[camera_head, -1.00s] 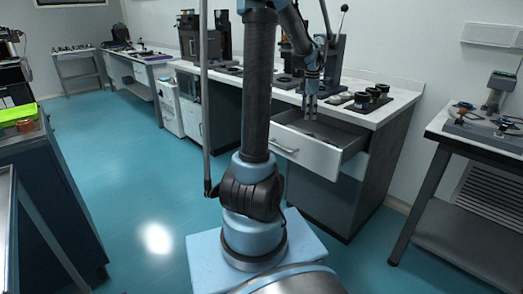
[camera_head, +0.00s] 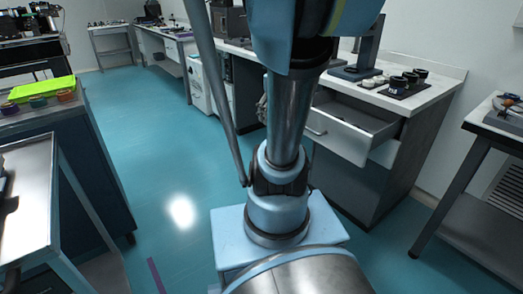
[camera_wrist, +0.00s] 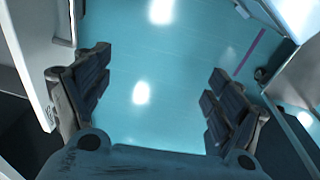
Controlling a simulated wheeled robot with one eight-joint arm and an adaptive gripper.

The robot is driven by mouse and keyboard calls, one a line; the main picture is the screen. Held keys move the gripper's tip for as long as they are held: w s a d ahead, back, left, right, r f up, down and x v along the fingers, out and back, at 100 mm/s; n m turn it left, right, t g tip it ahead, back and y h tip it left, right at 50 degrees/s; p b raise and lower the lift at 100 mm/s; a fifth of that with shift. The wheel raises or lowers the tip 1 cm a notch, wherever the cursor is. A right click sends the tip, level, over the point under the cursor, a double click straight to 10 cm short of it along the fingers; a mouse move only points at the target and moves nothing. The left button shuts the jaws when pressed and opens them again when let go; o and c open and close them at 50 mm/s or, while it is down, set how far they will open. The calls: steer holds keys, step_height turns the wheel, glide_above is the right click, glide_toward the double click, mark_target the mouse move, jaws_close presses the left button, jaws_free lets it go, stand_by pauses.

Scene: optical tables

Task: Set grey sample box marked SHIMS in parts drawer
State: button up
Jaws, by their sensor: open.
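The parts drawer (camera_head: 338,136) is pulled out from the white-topped cabinet, right of my arm in the head view. Part of its inside shows grey, but its far left part is behind my arm. I cannot make out the grey box marked SHIMS in any view, nor tell whether it lies in the drawer. My gripper (camera_wrist: 157,88) is open in the wrist view, its two dark fingers wide apart with only blue floor between them. In the head view it is mostly hidden behind my arm.
Black round parts (camera_head: 404,82) stand on the worktop (camera_head: 425,92) above the drawer. A table (camera_head: 490,128) stands at right. At left are a metal-topped cart (camera_head: 30,190) and a bench with a green tray (camera_head: 42,88). Open floor (camera_head: 165,150) lies between.

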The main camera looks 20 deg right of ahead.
steer(key=s+a+f+m, duration=0.4)
steer(key=s+a+f, duration=0.3)
steer(key=s+f, duration=0.1)
steer(key=shift+s+a+m+t, duration=0.3)
steer(key=shift+s+a+t, duration=0.1)
steer(key=shift+s, duration=0.4)
